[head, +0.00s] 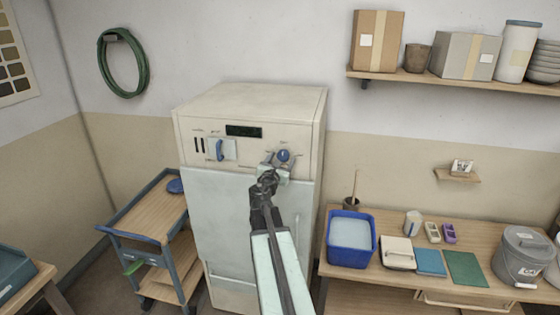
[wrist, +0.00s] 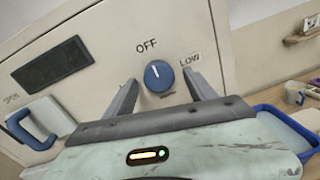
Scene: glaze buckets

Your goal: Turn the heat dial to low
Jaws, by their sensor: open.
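The heat dial (head: 283,155) is a round blue knob on the upper right of the pale cabinet's front panel. In the wrist view the dial (wrist: 159,77) has a white pointer mark near its top, pointing up toward the OFF label (wrist: 147,46). The LOW label (wrist: 190,60) is to its upper right. My gripper (wrist: 160,80) is open, with one finger on each side of the dial and visible gaps between fingers and knob. In the head view my gripper (head: 281,162) is at the dial; its depth relative to the knob is hard to tell.
The cabinet (head: 240,215) has a dark display (head: 243,131) and a blue handle (head: 220,150) left of the dial. A wooden-topped cart (head: 145,214) stands left. A bench at right holds a blue tub (head: 350,255) and a grey lidded bucket (head: 524,256).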

